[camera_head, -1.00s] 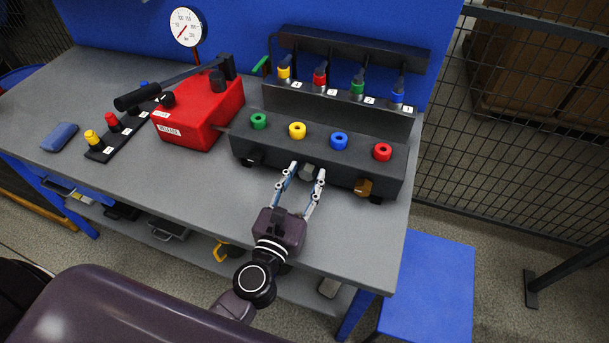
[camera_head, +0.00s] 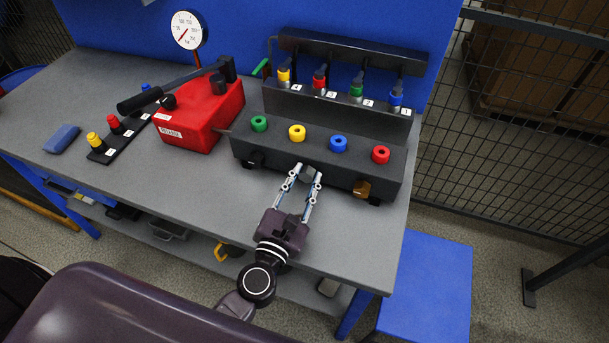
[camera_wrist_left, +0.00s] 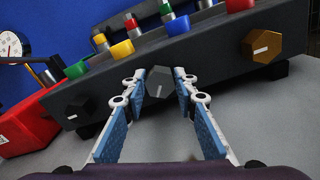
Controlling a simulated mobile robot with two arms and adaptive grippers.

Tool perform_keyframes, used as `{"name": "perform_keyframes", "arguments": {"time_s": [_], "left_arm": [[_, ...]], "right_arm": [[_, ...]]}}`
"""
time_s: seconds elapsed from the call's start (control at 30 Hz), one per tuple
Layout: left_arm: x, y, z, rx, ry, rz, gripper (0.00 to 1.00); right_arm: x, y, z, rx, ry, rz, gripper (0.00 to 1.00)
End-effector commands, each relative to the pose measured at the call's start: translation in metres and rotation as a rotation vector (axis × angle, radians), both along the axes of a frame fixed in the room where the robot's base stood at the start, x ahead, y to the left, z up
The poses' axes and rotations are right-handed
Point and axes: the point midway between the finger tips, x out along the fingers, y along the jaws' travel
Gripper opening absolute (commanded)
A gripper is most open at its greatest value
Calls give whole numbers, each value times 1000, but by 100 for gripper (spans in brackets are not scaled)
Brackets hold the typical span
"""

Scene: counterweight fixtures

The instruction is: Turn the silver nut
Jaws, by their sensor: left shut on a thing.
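The silver nut (camera_head: 309,172) is a grey hexagonal knob on the front face of the black fixture (camera_head: 222,142), between a black knob (camera_head: 254,160) and a brass knob (camera_head: 362,188). In the left wrist view the nut (camera_wrist_left: 159,83) shows a pale mark on its face, pointing up and slightly right. My left gripper (camera_head: 308,178) has its two fingertips on either side of the nut, shut on it. In the left wrist view the fingers (camera_wrist_left: 164,95) flank the nut. My right gripper is not in view.
The fixture top carries green, yellow, blue and red rings, with several coloured connectors behind. A red pump (camera_head: 203,118) with a black lever and a gauge (camera_head: 187,30) stand to the left. The table front is clear.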

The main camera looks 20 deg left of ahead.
Motion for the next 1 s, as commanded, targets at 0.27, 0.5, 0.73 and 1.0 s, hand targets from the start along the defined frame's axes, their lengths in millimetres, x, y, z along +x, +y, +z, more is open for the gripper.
{"name": "perform_keyframes", "arguments": {"time_s": [0.27,0.5,0.73,1.0], "left_arm": [[0,-1,2,266,-9,-1,2],[0,-2,2,495,-18,-1,2],[0,-2,1,704,-24,-1,2],[0,-3,-1,896,-30,-2,2]], "right_arm": [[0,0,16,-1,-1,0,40],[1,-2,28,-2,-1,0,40],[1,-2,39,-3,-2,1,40],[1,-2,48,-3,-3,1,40]]}}
